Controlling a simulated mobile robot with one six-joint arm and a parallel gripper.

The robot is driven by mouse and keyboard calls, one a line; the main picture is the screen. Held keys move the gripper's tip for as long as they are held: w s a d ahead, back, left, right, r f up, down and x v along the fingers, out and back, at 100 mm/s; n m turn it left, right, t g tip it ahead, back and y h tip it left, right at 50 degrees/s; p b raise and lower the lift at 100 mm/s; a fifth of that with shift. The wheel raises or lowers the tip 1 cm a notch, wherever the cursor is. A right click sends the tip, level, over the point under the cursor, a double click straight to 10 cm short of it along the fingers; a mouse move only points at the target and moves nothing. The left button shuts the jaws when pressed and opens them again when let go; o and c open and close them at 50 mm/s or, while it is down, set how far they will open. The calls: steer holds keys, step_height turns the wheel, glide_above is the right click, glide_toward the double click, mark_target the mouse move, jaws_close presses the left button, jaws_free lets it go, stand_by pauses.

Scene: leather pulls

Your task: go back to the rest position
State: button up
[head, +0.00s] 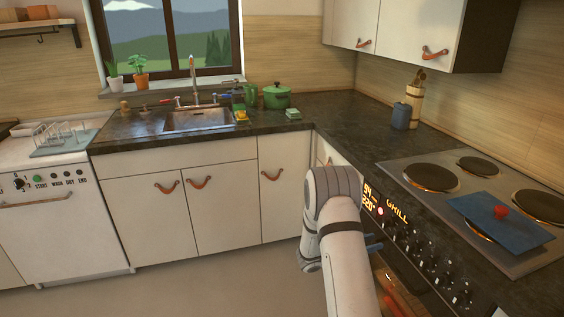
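My arm reaches up from the bottom of the head view and bends beside the front of the oven (418,255). My gripper (373,243) is mostly hidden behind my own arm; only a small blue-grey part sticks out to the right of it, close to the oven's control panel. Whether its fingers are open or shut, or hold anything, does not show.
A blue board (490,228) with a red object (501,212) lies across the hob (440,165). The dark counter (345,125) holds a green pot (277,96) and a utensil holder (413,105). A dishwasher (60,215) stands left. The floor (210,280) is clear.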

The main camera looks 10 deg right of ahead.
steer(key=s+a+r+m+g+y+p, duration=0.1)
steer(key=s+a+r+m+g+y, duration=0.15)
steer(key=s+r+m, duration=0.35)
steer(key=s+a+r+m+g+y+p, duration=0.2)
steer(key=s+a+r+m+y, duration=0.2)
steer(key=s+r, duration=0.4)
steer(key=s+a+r+m+t+y+p, duration=0.1)
steer(key=s+a+r+m+t+y, duration=0.2)
steer(key=a, duration=0.7)
steer(key=s+a+r+m+t+y+p, duration=0.2)
steer(key=s+a+r+m+y, duration=0.4)
steer(key=s+a, duration=0.4)
steer(key=shift+s+a+r+t+y, duration=0.15)
steer(key=shift+a+r+t+y, duration=0.3)
steer(key=shift+r+y, duration=0.65)
steer(key=shift+f, duration=0.2)
